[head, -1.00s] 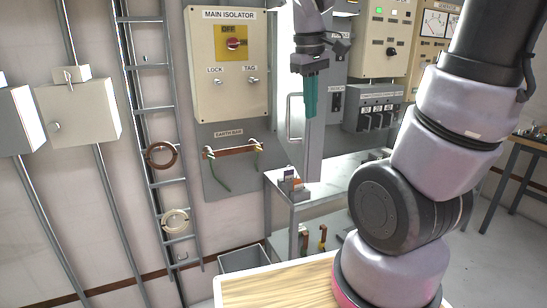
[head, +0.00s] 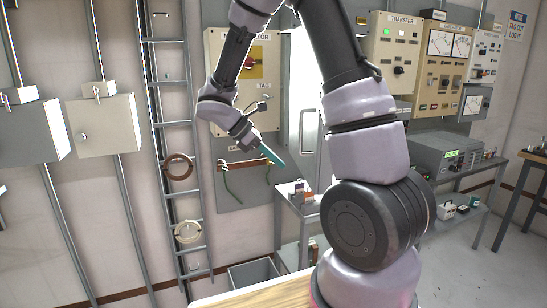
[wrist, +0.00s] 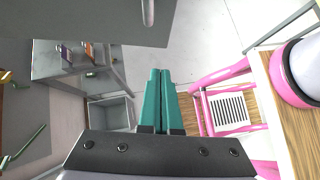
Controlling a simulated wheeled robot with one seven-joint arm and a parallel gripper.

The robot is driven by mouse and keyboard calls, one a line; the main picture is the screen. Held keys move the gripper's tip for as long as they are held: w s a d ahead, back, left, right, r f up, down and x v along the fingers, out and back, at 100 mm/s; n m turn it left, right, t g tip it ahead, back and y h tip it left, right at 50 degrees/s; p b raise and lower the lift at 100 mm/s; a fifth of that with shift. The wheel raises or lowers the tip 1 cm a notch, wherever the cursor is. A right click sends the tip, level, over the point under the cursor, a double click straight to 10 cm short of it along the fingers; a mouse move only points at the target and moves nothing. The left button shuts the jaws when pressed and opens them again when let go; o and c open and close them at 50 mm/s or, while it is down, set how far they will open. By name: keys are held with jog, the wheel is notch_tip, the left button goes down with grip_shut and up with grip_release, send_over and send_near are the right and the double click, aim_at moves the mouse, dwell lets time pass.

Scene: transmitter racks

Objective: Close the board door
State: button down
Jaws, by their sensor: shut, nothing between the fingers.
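The board door, a grey panel (head: 306,88) with a pale vertical bar handle (head: 309,131), stands behind my arm in the head view. My upper arm hides part of it, so I cannot tell how far it is open. Its lower part (wrist: 95,22) and handle (wrist: 149,12) also show at the top of the wrist view. My gripper (head: 274,156) has teal fingers, shut and empty, pointing down and right. In the head view it is left of and below the handle. In the wrist view the fingertips (wrist: 160,72) appear apart from the door.
The main isolator panel (head: 226,110) and earth bar (head: 243,163) are behind my gripper. A grey bench (head: 291,202) with small items stands below the door. A grey open bin (head: 254,272) is on the floor. A ladder (head: 172,110) stands at left.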

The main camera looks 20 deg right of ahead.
aim_at(313, 179)
jog(key=d+f, duration=0.1)
jog(key=d, duration=0.1)
jog(key=s+d+f, duration=0.1)
jog(key=d, duration=0.2)
jog(key=d+f, duration=0.2)
jog(key=shift+s+d, duration=0.2)
jog(key=shift+s, duration=0.2)
jog(key=shift+d, duration=0.35)
jog(key=shift+d, duration=0.15)
